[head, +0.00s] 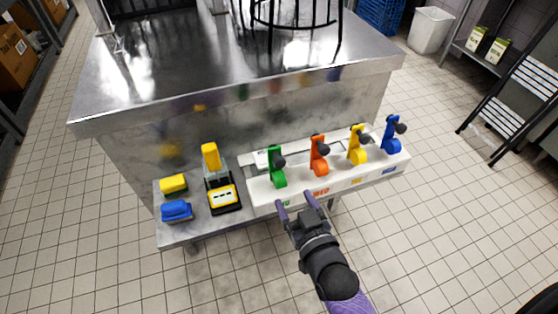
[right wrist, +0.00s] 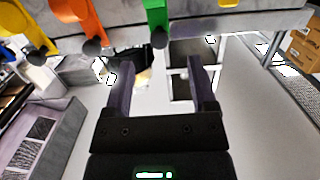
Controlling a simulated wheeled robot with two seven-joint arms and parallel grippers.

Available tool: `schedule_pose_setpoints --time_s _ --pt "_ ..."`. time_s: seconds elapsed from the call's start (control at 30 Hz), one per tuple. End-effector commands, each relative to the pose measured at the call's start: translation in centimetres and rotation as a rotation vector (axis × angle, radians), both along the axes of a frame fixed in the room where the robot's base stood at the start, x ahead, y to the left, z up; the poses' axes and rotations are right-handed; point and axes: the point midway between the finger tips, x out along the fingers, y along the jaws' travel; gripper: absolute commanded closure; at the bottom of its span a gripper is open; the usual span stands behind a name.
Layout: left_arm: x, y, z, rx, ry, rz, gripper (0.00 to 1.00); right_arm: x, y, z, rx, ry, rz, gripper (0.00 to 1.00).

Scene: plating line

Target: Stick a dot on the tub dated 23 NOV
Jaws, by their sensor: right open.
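A white dot dispenser (head: 262,196) stands on the metal shelf along the bench front. It carries a green lever (head: 277,168), an orange lever (head: 319,157), a yellow lever (head: 357,146) and a blue lever (head: 390,134), each with a dark knob. Small coloured labels run along its front; the orange one seems to read RED. My right gripper (head: 295,199) is open and empty, in front of the dispenser below the green and orange levers. In the right wrist view its fingers (right wrist: 160,88) are spread, with the green lever (right wrist: 157,20) beyond. No dated tub can be made out.
A yellow and black device (head: 223,199) sits left of the dispenser, beside a yellow block (head: 173,184) and a blue block (head: 177,210). The steel bench (head: 180,70) rises behind, with a black wire rack (head: 295,15) on top. The tiled floor in front is clear.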

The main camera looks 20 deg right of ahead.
Motion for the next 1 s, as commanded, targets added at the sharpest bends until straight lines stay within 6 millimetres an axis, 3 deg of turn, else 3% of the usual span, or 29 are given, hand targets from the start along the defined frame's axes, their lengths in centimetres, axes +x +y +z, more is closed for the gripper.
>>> schedule_pose_setpoints --time_s 0.17,0.4,0.6,0.93,0.97,1.0 --pt "0.2 0.0 -0.4 0.000 -0.003 0.000 0.41 1.2 -0.1 0.8 0.009 -0.113 -0.022 0.27" --pt "-0.1 0.0 -2.6 0.003 0.019 0.001 0.41 6.8 0.1 0.5 0.009 -0.113 -0.022 0.27" --pt "-0.2 -0.3 -3.5 0.001 0.027 0.007 0.41 9.7 0.2 0.7 0.008 -0.111 -0.022 0.27" --pt "-0.5 -0.3 -3.5 0.001 0.033 0.010 0.41 10.4 0.2 0.9 0.008 -0.110 -0.022 0.27" --pt "-0.6 -0.3 -3.5 0.001 0.034 0.010 0.41 10.4 0.2 0.9 0.008 -0.110 -0.022 0.29" --pt "-0.6 -0.3 -3.5 0.001 0.036 0.009 0.41 10.3 0.2 1.0 0.008 -0.110 -0.022 0.37"
